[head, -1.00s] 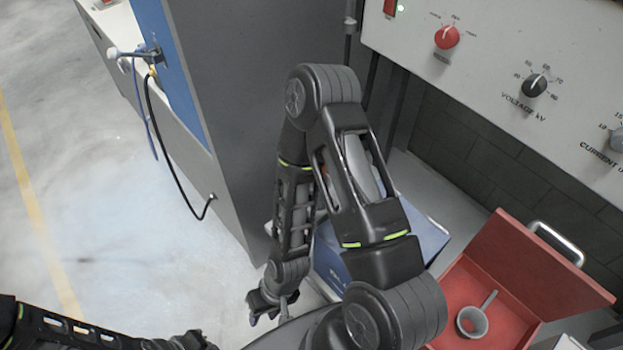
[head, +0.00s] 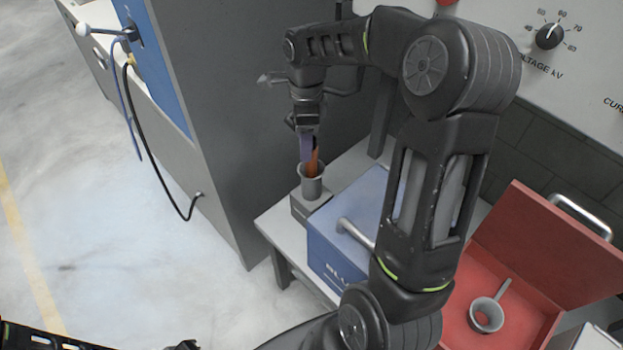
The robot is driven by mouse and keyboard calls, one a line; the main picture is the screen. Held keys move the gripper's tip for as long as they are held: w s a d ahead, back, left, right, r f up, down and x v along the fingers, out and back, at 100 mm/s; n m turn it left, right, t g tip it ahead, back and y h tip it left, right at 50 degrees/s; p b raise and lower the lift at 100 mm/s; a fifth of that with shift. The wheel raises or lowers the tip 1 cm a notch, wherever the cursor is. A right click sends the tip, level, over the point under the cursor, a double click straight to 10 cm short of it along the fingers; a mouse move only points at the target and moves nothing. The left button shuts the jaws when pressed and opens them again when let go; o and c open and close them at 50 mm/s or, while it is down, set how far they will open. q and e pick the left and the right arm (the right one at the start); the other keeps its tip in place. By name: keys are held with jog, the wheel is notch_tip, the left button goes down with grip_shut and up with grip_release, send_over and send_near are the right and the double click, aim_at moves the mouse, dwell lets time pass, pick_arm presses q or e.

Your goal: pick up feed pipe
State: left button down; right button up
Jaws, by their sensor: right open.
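My right gripper (head: 308,145) hangs fingers-down over a grey flared cup (head: 312,186). The jaws are open, with a purple-blue finger on the left and an orange piece beside it reaching to the cup's mouth. I cannot tell whether the orange piece is a finger or something standing in the cup. The cup sits upright on a grey block at the table's left end. A second grey cup with a thin handle (head: 486,315) lies in the red box. I cannot tell which thing is the feed pipe. Only a sliver of my left arm shows at the bottom left.
A blue box (head: 345,240) with a metal handle stands right of the cup, partly behind my right arm. The open red box (head: 525,300) is at lower right. A tall grey cabinet (head: 215,110) stands left of the gripper. A control panel (head: 570,70) is at upper right.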

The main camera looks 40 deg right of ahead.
aim_at(312, 156)
jog(key=shift+s+d+r+m, duration=0.2)
jog(key=shift+d+r+m, duration=0.2)
jog(key=shift+d+r, duration=0.15)
jog(key=shift+s+d+r+m, duration=0.2)
jog(key=shift+d+r+m, duration=0.2)
jog(key=shift+r, duration=0.15)
jog(key=shift+f, duration=1.4)
jog(key=shift+a+f+p, duration=0.1)
jog(key=shift+f+p, duration=0.45)
jog(key=shift+f, duration=2.05)
jog(key=shift+c, duration=0.5)
grip_shut()
